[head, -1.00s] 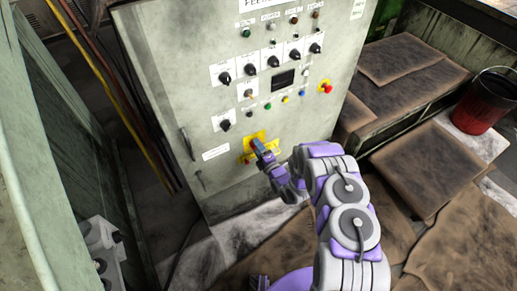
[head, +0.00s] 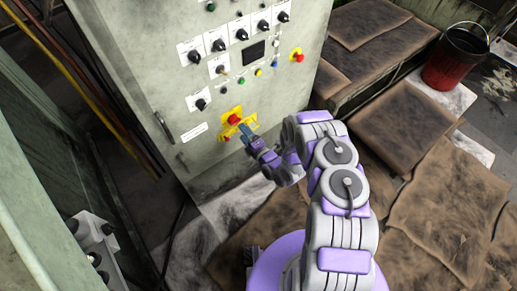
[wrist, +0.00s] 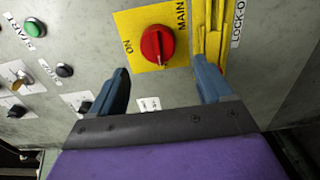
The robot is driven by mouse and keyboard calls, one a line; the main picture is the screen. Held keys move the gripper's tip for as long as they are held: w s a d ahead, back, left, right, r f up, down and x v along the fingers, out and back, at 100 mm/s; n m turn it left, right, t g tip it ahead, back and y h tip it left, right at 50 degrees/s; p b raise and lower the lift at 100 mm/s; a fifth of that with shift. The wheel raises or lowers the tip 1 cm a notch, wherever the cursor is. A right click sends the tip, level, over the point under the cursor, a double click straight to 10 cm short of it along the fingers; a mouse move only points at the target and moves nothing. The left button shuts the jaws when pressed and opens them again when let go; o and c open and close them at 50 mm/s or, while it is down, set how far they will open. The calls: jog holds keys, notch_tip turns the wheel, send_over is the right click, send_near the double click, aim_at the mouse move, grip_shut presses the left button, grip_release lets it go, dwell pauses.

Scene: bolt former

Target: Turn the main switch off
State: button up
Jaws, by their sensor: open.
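The main switch is a red rotary knob (head: 234,119) on a yellow plate, low on the front of the grey control cabinet. In the wrist view the red knob (wrist: 157,46) shows whole, with "ON" and "MAIN" lettering on its plate. My gripper (wrist: 163,78) is open and empty, with blue fingers spread either side below the knob. The knob stands ahead of the gap between them, and no contact shows. In the head view my gripper (head: 246,132) is just right of and below the knob.
A yellow lock-off bracket (wrist: 208,40) stands right beside the knob, close to the right finger. A red emergency button (head: 297,55) and several black selectors are higher on the cabinet (head: 140,60). A red bucket (head: 455,57) and brown slabs lie to the right.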

jog(key=v, duration=1.1)
jog(key=shift+w+d+f, duration=0.1)
